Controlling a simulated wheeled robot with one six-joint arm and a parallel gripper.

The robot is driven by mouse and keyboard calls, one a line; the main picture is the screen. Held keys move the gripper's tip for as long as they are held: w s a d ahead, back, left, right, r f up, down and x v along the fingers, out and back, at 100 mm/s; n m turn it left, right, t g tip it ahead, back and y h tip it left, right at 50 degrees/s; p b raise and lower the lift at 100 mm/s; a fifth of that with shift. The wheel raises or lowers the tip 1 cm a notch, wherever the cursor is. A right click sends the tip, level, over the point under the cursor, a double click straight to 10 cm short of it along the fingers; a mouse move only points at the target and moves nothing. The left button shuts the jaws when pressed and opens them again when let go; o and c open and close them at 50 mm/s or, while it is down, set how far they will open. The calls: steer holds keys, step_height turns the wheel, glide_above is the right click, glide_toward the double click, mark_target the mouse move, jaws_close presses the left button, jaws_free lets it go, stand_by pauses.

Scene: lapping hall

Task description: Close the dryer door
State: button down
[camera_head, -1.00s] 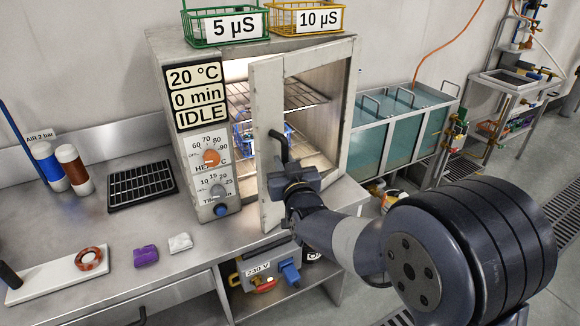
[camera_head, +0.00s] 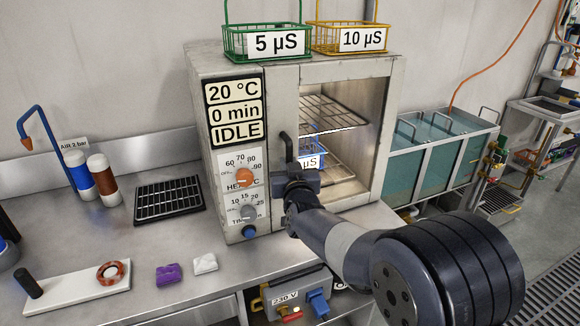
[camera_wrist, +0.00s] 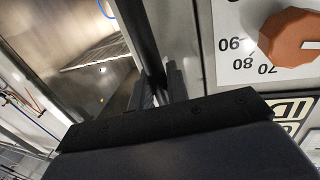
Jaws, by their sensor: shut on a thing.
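The dryer (camera_head: 228,68) is a worn pale metal cabinet with a control panel on its left. Its door (camera_head: 283,98) shows as a narrow pale strip, strongly foreshortened, beside the control panel. Right of the strip the chamber is open to view. The dark door handle (camera_head: 287,148) stands upright on the door. My gripper (camera_head: 293,176) is shut on the handle. In the wrist view my gripper's fingers (camera_wrist: 160,88) close around the dark handle bar (camera_wrist: 142,35), with the chamber to the left and the orange knob to the right. My wrist hides the lower door.
Wire shelves (camera_head: 335,112) and a blue basket (camera_head: 312,152) are inside the chamber. A green basket (camera_head: 268,42) and a yellow basket (camera_head: 350,38) stand on top. A black rack (camera_head: 168,198) lies left of the dryer. A tank (camera_head: 440,155) stands at right.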

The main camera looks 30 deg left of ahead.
steer(key=shift+a+r, duration=0.1)
steer(key=shift+r, duration=0.1)
steer(key=c, duration=1.5)
jaws_free()
steer(key=shift+a+f, duration=0.15)
steer(key=shift+o, duration=0.2)
steer(key=b+v, duration=0.2)
steer(key=v, duration=0.8)
steer(key=shift+s+d, duration=0.25)
